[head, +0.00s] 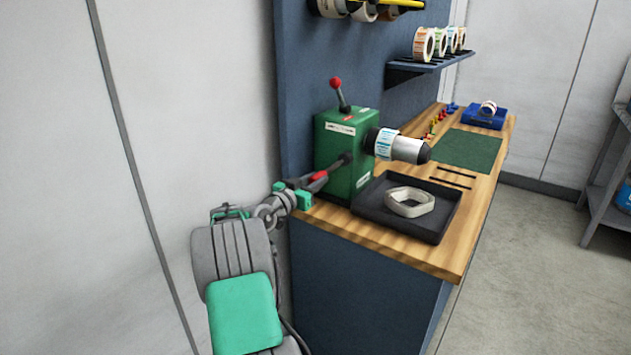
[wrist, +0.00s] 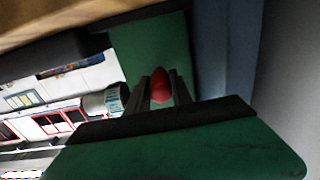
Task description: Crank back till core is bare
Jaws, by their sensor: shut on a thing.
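The green rewinder (head: 340,145) stands on the bench, with a red-knobbed lever (head: 337,90) on top. Its spindle points right and carries a grey core (head: 408,150) with a dark end. A band of white labels with blue and orange print (head: 383,144) sits around the spindle close to the housing. A dark crank on the housing's near face ends in a red handle (head: 319,176), low and left. My gripper (head: 312,184) is shut on this handle. In the wrist view the red handle (wrist: 159,86) shows between my fingers. The spindle (wrist: 112,98) is partly visible there.
A black tray (head: 440,240) below the spindle holds a loose pale strip coil (head: 409,203). Further along the wooden bench are a green mat (head: 466,150) and a blue stand (head: 483,118). A shelf (head: 425,64) holds several label rolls. A blue panel rises behind the rewinder.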

